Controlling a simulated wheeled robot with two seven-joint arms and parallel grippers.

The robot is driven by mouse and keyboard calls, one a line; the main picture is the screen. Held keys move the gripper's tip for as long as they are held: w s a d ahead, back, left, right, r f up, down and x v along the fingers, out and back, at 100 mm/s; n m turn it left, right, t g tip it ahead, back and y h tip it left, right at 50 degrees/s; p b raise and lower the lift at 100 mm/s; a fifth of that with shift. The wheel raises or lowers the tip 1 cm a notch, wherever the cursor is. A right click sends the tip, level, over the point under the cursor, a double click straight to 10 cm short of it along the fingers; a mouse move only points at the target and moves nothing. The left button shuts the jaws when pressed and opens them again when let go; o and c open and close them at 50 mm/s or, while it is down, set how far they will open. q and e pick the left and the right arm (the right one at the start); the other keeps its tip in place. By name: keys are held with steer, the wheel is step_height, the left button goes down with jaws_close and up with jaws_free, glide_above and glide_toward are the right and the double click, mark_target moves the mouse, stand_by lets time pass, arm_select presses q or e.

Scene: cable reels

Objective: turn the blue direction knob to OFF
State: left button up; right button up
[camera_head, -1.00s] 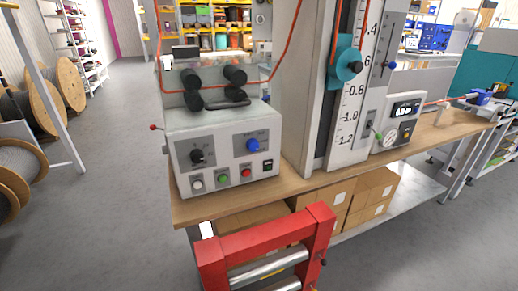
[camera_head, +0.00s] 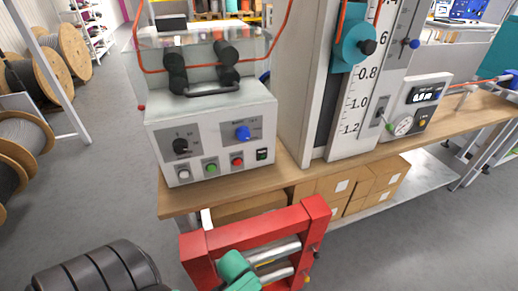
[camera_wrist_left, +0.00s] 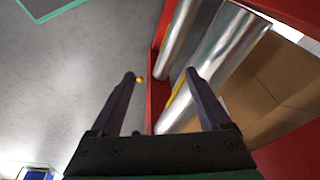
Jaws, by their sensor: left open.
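The blue direction knob (camera_head: 242,133) is on the grey front panel of a white control box (camera_head: 212,110), on the right of the panel. Its printed labels are too small to read. My left gripper (camera_wrist_left: 160,76) is open and empty in the left wrist view, with its fingers by the red roller frame. In the head view its teal body (camera_head: 238,270) is low in the picture, below and in front of the box, well apart from the knob. The fingers are hard to make out there. My right gripper is not in view.
A red frame (camera_head: 195,247) with metal rollers stands in front of the wooden bench (camera_head: 180,203). The panel also has a black knob (camera_head: 181,146) and green (camera_head: 212,167) and red (camera_head: 237,161) buttons. A measuring column (camera_head: 350,140) stands right of the box.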

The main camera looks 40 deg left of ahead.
arm_select(q)
step_height(320, 180, up, 21)
steer(key=a+t+p, duration=0.1)
steer(key=a, duration=0.1)
steer(key=w+a+m+y, duration=0.1)
steer(key=w+a+r+m+t+y, duration=0.1)
steer(key=a+m+y, duration=0.1)
steer(key=w+a+m+y, duration=0.1)
steer(key=w+a+y, duration=0.1)
steer(key=shift+r+m, duration=0.4)
step_height(320, 180, up, 4)
steer(key=w+a+m+t+y, duration=0.2)
steer(key=m+y, duration=0.2)
steer(key=m+t+y, duration=0.4)
steer(key=m+y, duration=0.1)
steer(key=m, duration=0.8)
glide_toward(244, 138)
steer(key=p+x, duration=0.3)
steer(key=x, duration=0.5)
steer(key=shift+w+d+r, duration=0.1)
steer(key=shift+w+a, duration=0.25)
steer(key=shift+a, duration=0.2)
jaws_close()
